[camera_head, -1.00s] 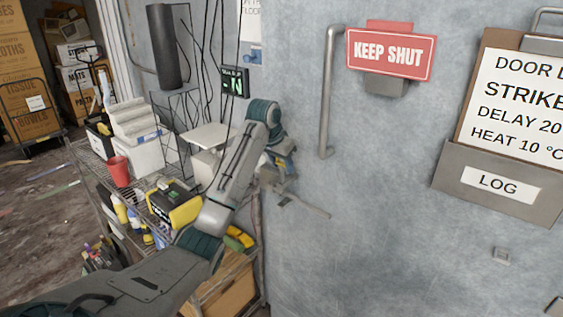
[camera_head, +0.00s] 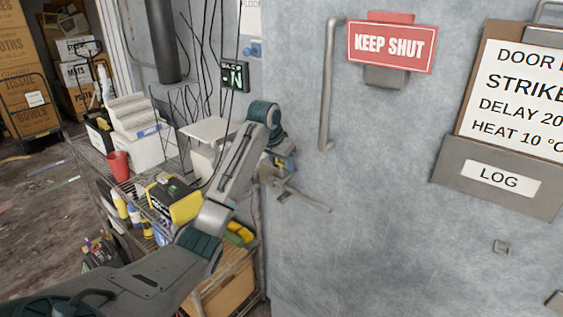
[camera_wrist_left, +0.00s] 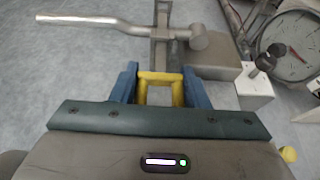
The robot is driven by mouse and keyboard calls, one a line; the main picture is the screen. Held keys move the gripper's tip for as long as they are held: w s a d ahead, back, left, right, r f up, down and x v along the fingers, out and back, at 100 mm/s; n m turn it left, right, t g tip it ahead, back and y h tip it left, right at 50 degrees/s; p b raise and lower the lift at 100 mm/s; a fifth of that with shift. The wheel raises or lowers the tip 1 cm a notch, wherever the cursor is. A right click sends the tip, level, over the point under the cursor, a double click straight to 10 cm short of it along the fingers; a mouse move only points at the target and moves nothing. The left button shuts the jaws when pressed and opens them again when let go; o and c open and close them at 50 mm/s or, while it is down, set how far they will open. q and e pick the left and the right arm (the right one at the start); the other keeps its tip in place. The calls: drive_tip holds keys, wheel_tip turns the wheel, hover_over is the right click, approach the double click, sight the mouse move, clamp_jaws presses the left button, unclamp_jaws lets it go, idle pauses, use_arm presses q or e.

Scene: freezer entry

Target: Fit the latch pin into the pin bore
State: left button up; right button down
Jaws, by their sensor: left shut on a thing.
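My left gripper (camera_head: 284,161) is at the door's left edge, beside the latch hardware. In the left wrist view its two blue fingers are shut on the latch pin's yellow looped handle (camera_wrist_left: 160,76). The handle sits between the fingertips, in front of a grey metal latch bracket (camera_wrist_left: 161,36). The pin's shank is not clearly visible. I cannot make out the pin bore, nor tell whether the pin is in it. A metal lever (camera_wrist_left: 90,20) crosses the bracket and points left in this view. The lever (camera_head: 310,200) also shows in the head view. My right gripper is not in view.
The grey freezer door (camera_head: 400,210) carries a vertical handle (camera_head: 328,90), a red sign (camera_head: 390,45) and a log holder (camera_head: 500,178). A loaded wire shelf (camera_head: 140,205) stands left of my arm. A round gauge (camera_wrist_left: 294,45) is right of the latch.

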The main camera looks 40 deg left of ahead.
sight(281, 172)
use_arm(q)
drive_tip(key=shift+f, duration=0.65)
drive_tip(key=shift+f+b, duration=0.4)
drive_tip(key=shift+f, duration=1)
drive_tip(key=o, duration=1.2)
drive_tip(key=shift+r, duration=0.1)
